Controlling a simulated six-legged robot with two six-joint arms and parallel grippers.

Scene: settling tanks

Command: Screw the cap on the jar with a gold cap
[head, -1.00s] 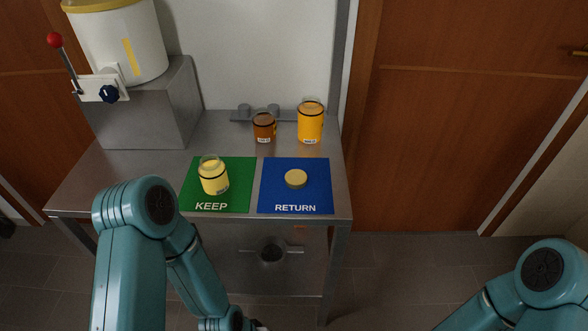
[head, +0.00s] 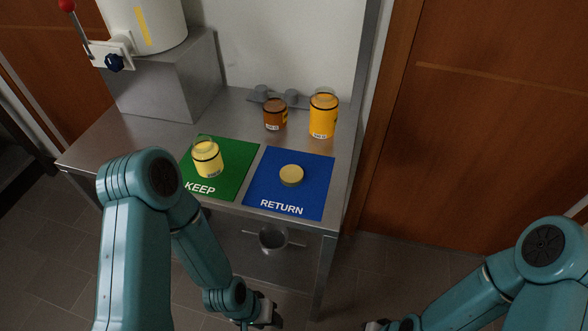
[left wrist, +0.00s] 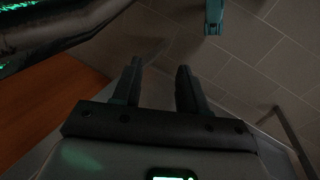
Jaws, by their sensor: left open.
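A gold cap (head: 291,175) lies on the blue RETURN mat (head: 310,190). A glass jar with pale yellow contents (head: 208,160) stands upright on the green KEEP mat (head: 233,183), with no cap on it. My left gripper (head: 268,314) is low in the head view, in front of the table and apart from the cap and jars. In the left wrist view its two fingers (left wrist: 158,88) are apart with nothing between them. Only a dark bit of my right gripper (head: 375,326) shows at the bottom edge; its fingers cannot be made out.
A brown jar (head: 275,114) and a taller orange jar (head: 323,115) stand at the back right of the steel table (head: 130,145). A white drum (head: 145,25) with a red-knobbed lever stands on a grey block (head: 165,80) at the left. The floor at the right is clear.

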